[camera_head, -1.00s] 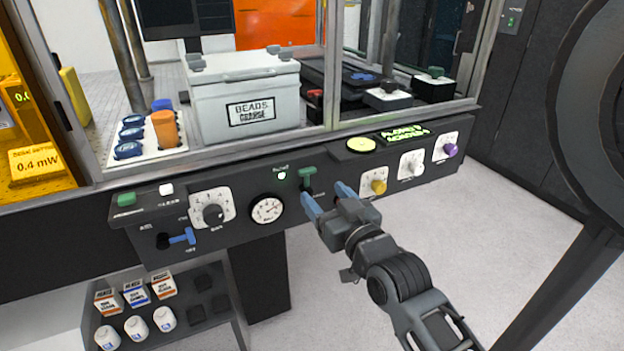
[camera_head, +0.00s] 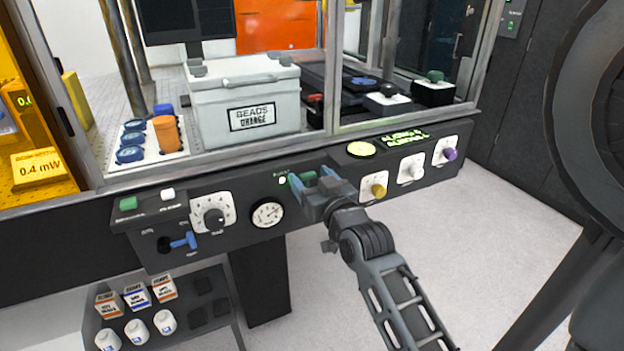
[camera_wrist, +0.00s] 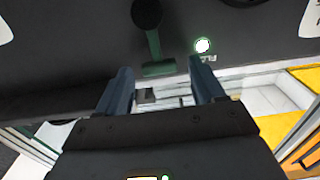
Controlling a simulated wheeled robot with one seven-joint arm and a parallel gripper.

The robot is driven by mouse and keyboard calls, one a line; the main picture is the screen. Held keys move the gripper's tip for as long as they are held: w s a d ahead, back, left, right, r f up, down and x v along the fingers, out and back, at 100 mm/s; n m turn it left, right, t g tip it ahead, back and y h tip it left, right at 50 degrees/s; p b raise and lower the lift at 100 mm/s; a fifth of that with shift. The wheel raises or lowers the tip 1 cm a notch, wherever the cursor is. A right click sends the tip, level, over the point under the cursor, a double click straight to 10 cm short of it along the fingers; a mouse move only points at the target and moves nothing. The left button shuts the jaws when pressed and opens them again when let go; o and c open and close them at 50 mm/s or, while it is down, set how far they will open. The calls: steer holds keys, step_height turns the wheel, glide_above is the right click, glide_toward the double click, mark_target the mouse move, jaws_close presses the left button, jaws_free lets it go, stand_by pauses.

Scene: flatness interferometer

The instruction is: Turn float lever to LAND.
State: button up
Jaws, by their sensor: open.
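The green-handled float lever (camera_head: 308,177) is on the dark front panel, beside a small lit lamp (camera_head: 282,181). My gripper (camera_head: 313,182) is open in front of it and partly hides it in the head view. In the wrist view the lever's green stem and crossbar (camera_wrist: 157,66) run from a round black hub (camera_wrist: 147,13). The crossbar lies ahead of the open fingers (camera_wrist: 161,82), between their lines; I see no grip on it. The lamp (camera_wrist: 203,45) also shows there. The LAND marking is not readable.
A pressure-type dial (camera_head: 267,212) and a black knob (camera_head: 214,217) sit left of the lever. A blue-handled lever (camera_head: 184,241) is farther left. A yellow knob (camera_head: 378,191) is close to the right of my gripper. The floor in front is clear.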

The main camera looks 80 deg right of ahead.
steer(key=c, duration=1.1)
steer(key=shift+o, duration=0.2)
steer(key=shift+s, duration=0.15)
steer(key=m, duration=0.2)
steer(key=s+d+m+p, duration=0.1)
steer(key=shift+s+d+f+m, duration=0.15)
steer(key=shift+m, duration=0.25)
steer(key=s+d+f+m, duration=0.2)
steer(key=f+m, duration=0.3)
steer(key=m, duration=0.9)
steer(key=shift+s+d+f+b, duration=0.3)
steer(key=shift+s+f, duration=0.1)
steer(key=shift+s, duration=0.15)
steer(key=shift+f, duration=0.1)
